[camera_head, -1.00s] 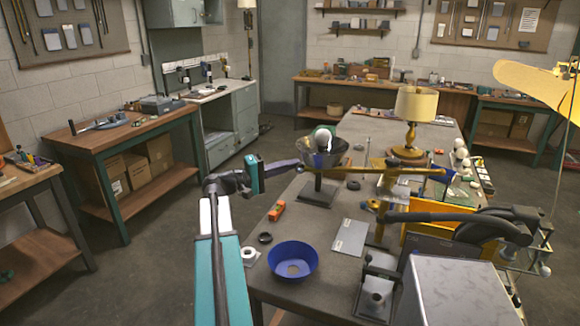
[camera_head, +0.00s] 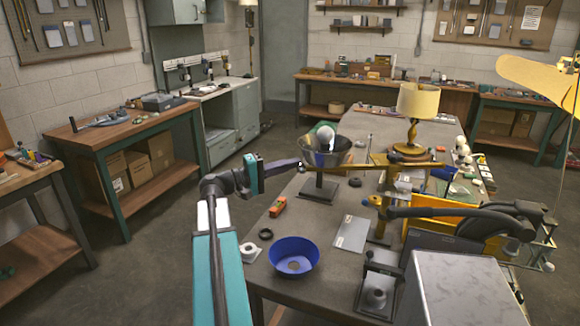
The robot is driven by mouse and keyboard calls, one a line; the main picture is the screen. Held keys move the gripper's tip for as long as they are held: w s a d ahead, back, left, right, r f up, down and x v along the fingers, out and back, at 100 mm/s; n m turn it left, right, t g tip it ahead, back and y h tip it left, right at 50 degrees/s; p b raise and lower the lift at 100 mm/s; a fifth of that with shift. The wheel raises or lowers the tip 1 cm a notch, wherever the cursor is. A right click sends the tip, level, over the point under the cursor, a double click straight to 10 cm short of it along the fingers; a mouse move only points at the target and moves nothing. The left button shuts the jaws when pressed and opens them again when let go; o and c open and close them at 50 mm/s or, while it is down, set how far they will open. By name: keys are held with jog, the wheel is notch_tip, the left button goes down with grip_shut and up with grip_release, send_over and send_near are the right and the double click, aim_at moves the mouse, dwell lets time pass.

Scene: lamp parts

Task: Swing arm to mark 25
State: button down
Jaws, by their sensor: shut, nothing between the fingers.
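A brass swing arm (camera_head: 345,168) runs level across the bench from a brass post (camera_head: 378,215). Its left end lies at the tip of my gripper (camera_head: 301,167), in front of the stem of a dark stand. My gripper is small here and shut, with nothing held between its fingers. It reaches in from the left; whether it touches the arm's end cannot be told. No scale or mark 25 is readable in this view.
A dark flared shade (camera_head: 343,152) on a square-footed stand holds a white globe. A blue bowl (camera_head: 293,257), an orange block (camera_head: 278,206) and a grey plate (camera_head: 351,234) lie on the near bench. A brass table lamp (camera_head: 417,102) stands behind. Floor at left is clear.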

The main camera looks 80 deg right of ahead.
jog(key=w+a+b, duration=0.3)
jog(key=w, duration=0.5)
jog(key=shift+w+a, duration=0.35)
jog(key=shift+a, duration=0.05)
dwell(0.3)
jog(key=shift+w, duration=0.1)
dwell(0.4)
